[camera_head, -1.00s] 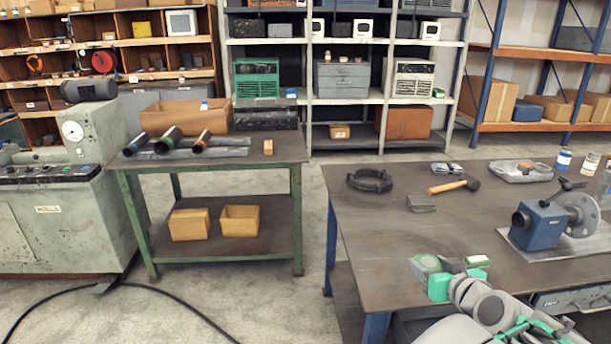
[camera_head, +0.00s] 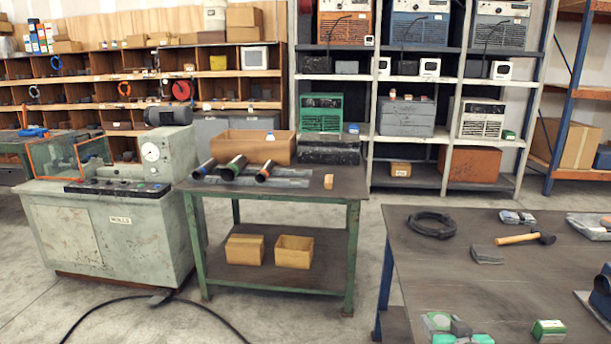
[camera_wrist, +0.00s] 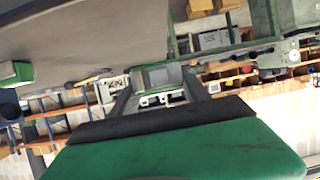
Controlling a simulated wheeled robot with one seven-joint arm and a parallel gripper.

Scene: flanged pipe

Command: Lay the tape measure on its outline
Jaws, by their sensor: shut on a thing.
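My gripper (camera_head: 450,326) is at the bottom edge of the head view, over the near left corner of the right-hand table. It is shut on a small green and pale thing, which I take to be the tape measure (camera_head: 436,320). In the wrist view the dark fingers (camera_wrist: 158,92) stand on either side of this green-grey thing (camera_wrist: 162,74). My gripper hides part of it. I cannot make out the tape measure's outline in either view.
A green-framed table (camera_head: 340,185) with pipes stands left, across a floor gap. A machine (camera_head: 110,220) is beyond it.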

